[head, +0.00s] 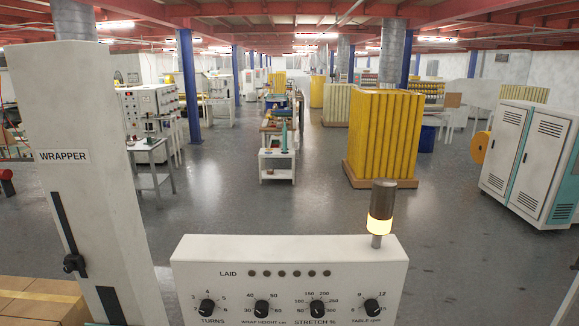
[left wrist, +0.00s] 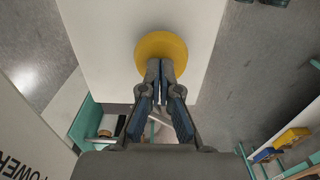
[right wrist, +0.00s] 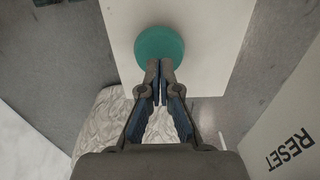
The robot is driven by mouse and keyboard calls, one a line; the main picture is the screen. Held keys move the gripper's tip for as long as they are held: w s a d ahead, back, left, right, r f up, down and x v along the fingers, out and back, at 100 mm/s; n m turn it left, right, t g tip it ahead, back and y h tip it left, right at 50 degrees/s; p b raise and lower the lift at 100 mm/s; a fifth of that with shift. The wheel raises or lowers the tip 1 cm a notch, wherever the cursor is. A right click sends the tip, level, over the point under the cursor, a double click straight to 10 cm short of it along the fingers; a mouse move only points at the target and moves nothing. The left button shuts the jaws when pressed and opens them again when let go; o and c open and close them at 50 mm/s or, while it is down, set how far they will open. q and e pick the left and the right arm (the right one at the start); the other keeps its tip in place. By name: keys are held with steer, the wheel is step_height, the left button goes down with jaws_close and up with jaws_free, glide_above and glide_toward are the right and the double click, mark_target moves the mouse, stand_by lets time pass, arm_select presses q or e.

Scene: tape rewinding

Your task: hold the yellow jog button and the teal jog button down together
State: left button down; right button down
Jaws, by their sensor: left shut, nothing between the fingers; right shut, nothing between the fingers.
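The yellow jog button (left wrist: 160,48) is a round disc on a white panel in the left wrist view. My left gripper (left wrist: 160,64) is shut and empty, its fingertips over the button's lower edge. The teal jog button (right wrist: 159,45) is a round disc on a white panel in the right wrist view. My right gripper (right wrist: 160,62) is shut and empty, its tips over the lower part of that button. I cannot tell whether either tip touches or whether either button is pressed in. Neither gripper nor either button shows in the head view.
A white control box (head: 290,252) with dials, a row of dark LAID lamps and a lit amber beacon (head: 380,224) stands in front. The WRAPPER column (head: 85,120) stands at the left. Cardboard (head: 40,300) lies at lower left. Grey floor lies beyond.

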arm_select(q)
steer(key=shift+f, duration=0.35)
steer(key=shift+r, duration=0.25)
stand_by(0.5)
arm_select(e)
steer(key=shift+f, duration=1.2)
steer(key=shift+r, duration=0.3)
stand_by(0.3)
arm_select(q)
steer(key=shift+f, duration=0.1)
arm_select(e)
steer(key=shift+f, duration=0.1)
